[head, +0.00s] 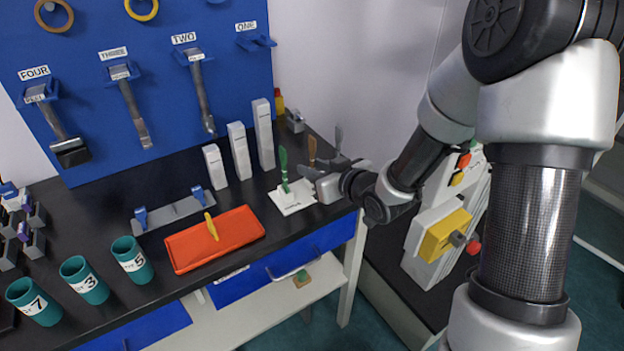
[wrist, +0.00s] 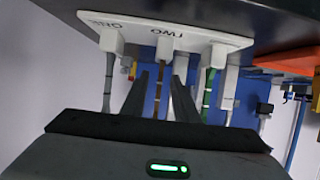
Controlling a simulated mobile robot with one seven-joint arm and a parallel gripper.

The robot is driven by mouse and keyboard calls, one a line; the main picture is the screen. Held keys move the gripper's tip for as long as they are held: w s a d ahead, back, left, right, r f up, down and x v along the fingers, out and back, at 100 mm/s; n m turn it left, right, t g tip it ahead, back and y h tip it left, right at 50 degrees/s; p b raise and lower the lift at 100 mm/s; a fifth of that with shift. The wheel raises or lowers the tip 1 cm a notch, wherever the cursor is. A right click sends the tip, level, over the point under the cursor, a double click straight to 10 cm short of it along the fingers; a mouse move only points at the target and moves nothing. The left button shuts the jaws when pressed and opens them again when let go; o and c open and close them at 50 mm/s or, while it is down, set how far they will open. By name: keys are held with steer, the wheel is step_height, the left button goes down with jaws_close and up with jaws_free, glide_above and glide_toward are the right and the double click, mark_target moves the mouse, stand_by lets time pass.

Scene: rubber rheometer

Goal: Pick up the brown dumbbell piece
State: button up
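The brown dumbbell piece (head: 312,147) stands upright in the middle of a white holder (head: 291,207) on the black bench. A green piece (head: 284,165) and a grey piece (head: 338,138) stand on either side of it. My gripper (head: 308,173) is at the holder, partly hiding it. In the wrist view, which looks upside down, the brown piece (wrist: 157,88) is between the two fingers of my gripper (wrist: 161,78). The fingers are open, with a visible gap on each side of it. The holder shows labels there, including "TWO" by the brown piece.
An orange tray (head: 185,262) with a yellow piece (head: 211,227) lies left of the holder. Several white blocks (head: 238,152) stand behind. Teal cups (head: 131,260) stand at the left, and a blue tool board (head: 160,100) rises behind. The bench's right end is close to my gripper.

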mark_target(312, 137)
steer(key=shift+w+a+f, duration=0.25)
steer(key=shift+w+a, duration=0.05)
steer(key=shift+w, duration=0.1)
jaws_close()
steer(key=shift+r, duration=0.1)
step_height(312, 137, up, 10)
steer(key=p, duration=0.2)
steer(key=shift+p, duration=0.4)
